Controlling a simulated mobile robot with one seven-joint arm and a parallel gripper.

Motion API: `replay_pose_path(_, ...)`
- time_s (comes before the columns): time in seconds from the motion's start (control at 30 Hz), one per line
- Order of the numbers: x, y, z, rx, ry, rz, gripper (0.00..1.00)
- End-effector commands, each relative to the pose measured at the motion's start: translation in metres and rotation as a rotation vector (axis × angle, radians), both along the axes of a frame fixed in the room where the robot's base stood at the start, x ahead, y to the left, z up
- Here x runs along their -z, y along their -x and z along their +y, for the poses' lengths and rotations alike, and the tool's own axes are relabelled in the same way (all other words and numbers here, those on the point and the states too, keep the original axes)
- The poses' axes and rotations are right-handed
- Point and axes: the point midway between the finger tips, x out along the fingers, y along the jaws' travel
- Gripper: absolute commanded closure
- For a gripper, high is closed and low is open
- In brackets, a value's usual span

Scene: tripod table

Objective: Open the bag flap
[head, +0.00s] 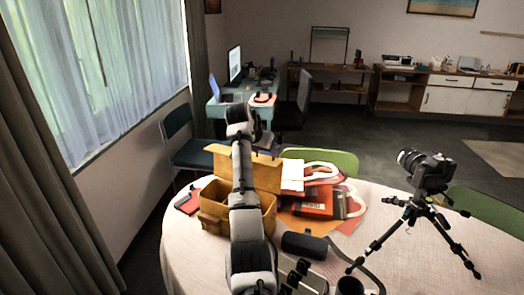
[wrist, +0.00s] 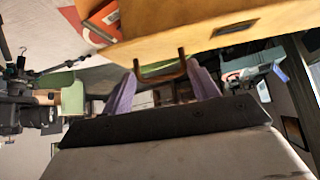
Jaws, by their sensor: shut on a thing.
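The tan bag (head: 213,205) stands on the round table, its body open at the top. Its flap (head: 266,174) is raised and stands up at the back of the bag. My arm crosses in front of the bag and hides its middle. My gripper is at the flap's upper edge, partly hidden in the head view.
Red and orange packages with white handles (head: 318,200) lie right of the bag. A dark case (head: 304,245) lies in front of them. A camera on a tripod (head: 425,205) stands at the table's right. Green chairs (head: 335,160) stand behind the table.

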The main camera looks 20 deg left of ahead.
Motion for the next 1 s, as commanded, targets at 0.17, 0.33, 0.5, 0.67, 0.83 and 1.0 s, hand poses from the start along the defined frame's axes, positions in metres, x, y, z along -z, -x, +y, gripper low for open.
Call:
replay_pose_path(0.17,0.0004,-0.0016,0.0005,0.001,-0.009,0.033,0.81)
replay_pose_path(0.33,0.0021,-0.0017,0.0004,0.002,-0.010,0.044,0.81)
replay_pose_path(0.5,0.0031,-0.0015,0.0005,0.002,-0.008,0.046,0.81)
replay_pose_path(0.67,0.0038,-0.0013,0.0005,0.001,-0.008,0.047,0.34)
replay_pose_path(0.83,0.0032,-0.0015,0.0004,0.001,-0.006,0.045,0.31)
replay_pose_path(1.0,0.0013,-0.0007,0.0004,0.001,-0.006,0.043,0.31)
